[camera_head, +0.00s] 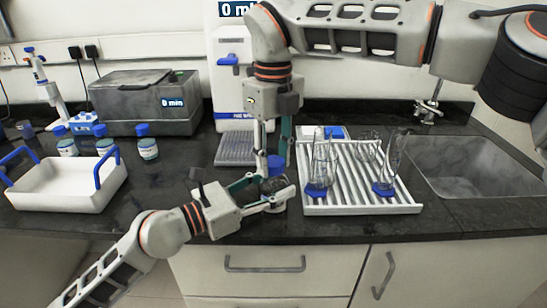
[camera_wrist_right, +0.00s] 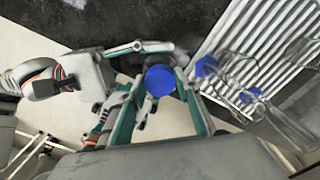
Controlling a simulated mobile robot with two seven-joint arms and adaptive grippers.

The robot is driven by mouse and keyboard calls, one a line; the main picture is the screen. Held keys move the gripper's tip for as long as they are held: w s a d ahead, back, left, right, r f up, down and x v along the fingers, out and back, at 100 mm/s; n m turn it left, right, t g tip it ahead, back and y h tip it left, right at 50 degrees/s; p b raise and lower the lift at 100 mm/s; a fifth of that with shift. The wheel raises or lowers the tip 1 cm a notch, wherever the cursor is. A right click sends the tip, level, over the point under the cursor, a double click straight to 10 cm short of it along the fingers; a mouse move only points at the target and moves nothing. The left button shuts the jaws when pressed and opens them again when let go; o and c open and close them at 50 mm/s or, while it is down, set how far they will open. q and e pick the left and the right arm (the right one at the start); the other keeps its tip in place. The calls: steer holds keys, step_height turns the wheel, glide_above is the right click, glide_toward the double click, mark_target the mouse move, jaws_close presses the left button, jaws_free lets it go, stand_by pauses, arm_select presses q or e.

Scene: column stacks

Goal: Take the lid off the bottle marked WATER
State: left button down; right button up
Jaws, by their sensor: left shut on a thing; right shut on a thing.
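A bottle (camera_head: 275,186) stands upright off the counter's front middle, largely hidden by my grippers; I cannot read its label. Its blue lid (camera_head: 275,162) is on top of it or just above it; I cannot tell whether they touch. My left gripper (camera_head: 272,189) comes in from the left, shut around the bottle's body. My right gripper (camera_head: 276,160) points down from above, shut on the lid. In the right wrist view the round blue lid (camera_wrist_right: 160,80) sits between my right fingers, with my left gripper (camera_wrist_right: 140,48) beside it.
A grooved white drying rack (camera_head: 355,205) with glassware stands just right of the grippers. The sink (camera_head: 455,165) is further right. Several blue-capped bottles (camera_head: 148,148), a white tray (camera_head: 70,190) with blue handles and a grey water bath (camera_head: 145,100) are at left.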

steer(key=n, duration=0.3)
steer(key=shift+n, duration=0.3)
steer(key=n, duration=2.2)
steer(key=shift+n, duration=0.3)
steer(key=n, duration=0.4)
steer(key=o, duration=1.2)
steer(key=shift+o, duration=0.2)
